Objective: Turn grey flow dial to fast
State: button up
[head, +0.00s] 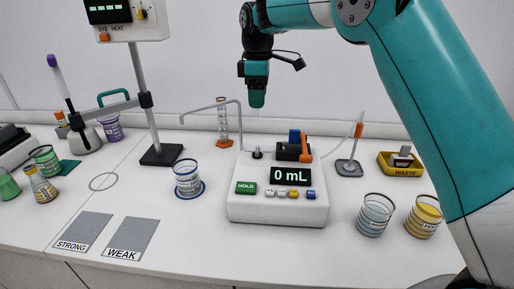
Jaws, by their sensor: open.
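A white dispenser (279,211) with a "0 mL" display (291,176) stands in the middle of the bench. Its front has a green HOLD button (246,188) and several small buttons. A small dark knob (257,153) stands on its top left. An orange lever (305,149) and a black block with a blue part (290,150) are on its top right. My gripper (257,102) points down above the dispenser, open and empty, apart from everything below. Its fingers look small and overlap.
A thin bent spout (211,107) reaches left from the dispenser. A blue-rimmed beaker (187,178) stands left of it; a clear beaker (375,214) and a yellow beaker (424,215) stand right. A yellow WASTE tray (385,167) is at back right. The front middle bench is clear.

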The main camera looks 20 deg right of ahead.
aim_at(258, 149)
notch_tip(258, 149, down, 16)
jog(key=shift+p, duration=1.25)
jog(key=c, duration=0.9)
